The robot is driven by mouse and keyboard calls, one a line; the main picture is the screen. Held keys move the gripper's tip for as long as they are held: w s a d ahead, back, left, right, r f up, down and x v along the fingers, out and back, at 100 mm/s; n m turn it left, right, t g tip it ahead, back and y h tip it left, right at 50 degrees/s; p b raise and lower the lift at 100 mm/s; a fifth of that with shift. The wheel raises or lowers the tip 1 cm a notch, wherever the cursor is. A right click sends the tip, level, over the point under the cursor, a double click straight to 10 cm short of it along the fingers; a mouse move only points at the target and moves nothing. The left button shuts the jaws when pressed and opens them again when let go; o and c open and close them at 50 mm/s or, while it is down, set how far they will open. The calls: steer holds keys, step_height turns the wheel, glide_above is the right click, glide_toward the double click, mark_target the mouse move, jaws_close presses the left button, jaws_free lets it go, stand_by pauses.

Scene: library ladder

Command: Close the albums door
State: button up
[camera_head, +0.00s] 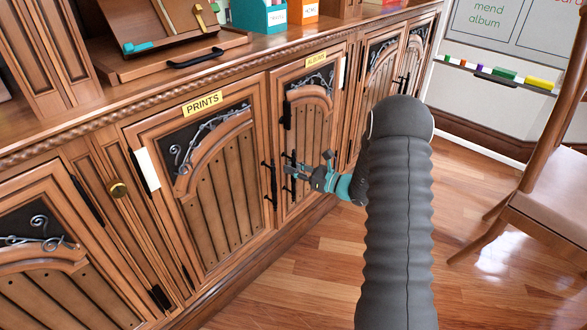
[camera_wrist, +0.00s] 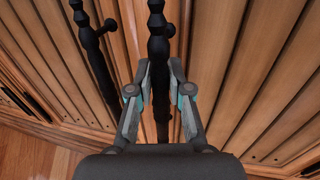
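The albums door (camera_head: 309,129) is a wooden panel with an arched frame, under a yellow ALBUMS label (camera_head: 317,59). It looks about flush with the cabinet front; I cannot tell whether a small gap is left. Its upright black bar handle (camera_head: 285,188) is near its left edge. My gripper (camera_head: 294,172) is at that handle. In the wrist view my gripper (camera_wrist: 160,75) is open, with its fingers on either side of the black bar handle (camera_wrist: 157,45). I see no clear grip on the bar; its lower part is hidden behind my wrist.
The prints door (camera_head: 222,190) is to the left, closed, with its own black bar handle (camera_head: 269,185) close beside; that handle also shows in the wrist view (camera_wrist: 92,50). A wooden chair (camera_head: 545,200) stands at the right. The floor (camera_head: 470,285) between is clear.

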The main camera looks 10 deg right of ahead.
jaws_close()
steer(key=shift+b+x, duration=0.4)
steer(key=shift+x, duration=0.5)
steer(key=o, duration=0.7)
jaws_free()
steer(key=shift+w+a, duration=0.1)
steer(key=shift+w, duration=0.05)
steer(key=v, duration=1.2)
